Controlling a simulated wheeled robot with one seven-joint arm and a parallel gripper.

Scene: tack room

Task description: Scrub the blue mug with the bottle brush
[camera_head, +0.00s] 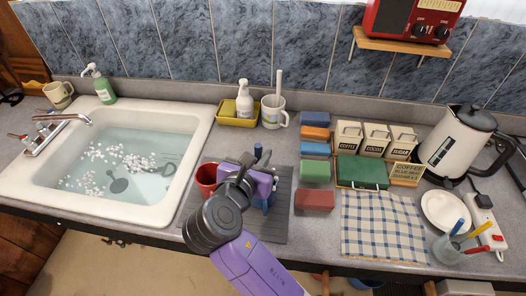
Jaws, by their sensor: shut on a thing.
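My gripper (260,167) is over the dark ribbed drying mat (281,226), seen from behind my wrist. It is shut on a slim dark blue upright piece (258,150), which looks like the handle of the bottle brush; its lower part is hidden. A blue patch below the gripper on the mat looks like part of the blue mug (270,201). My wrist covers most of it, so I cannot tell whether the brush is inside the mug. A red mug (206,181) stands just left of my gripper.
The sink (187,151) with sudsy water is at the left. Behind the mat are a yellow caddy (234,121) and a white mug (269,117) with a pale stick. Several colored blocks (315,172), canisters, a checked cloth (382,226) and a kettle (455,145) fill the right.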

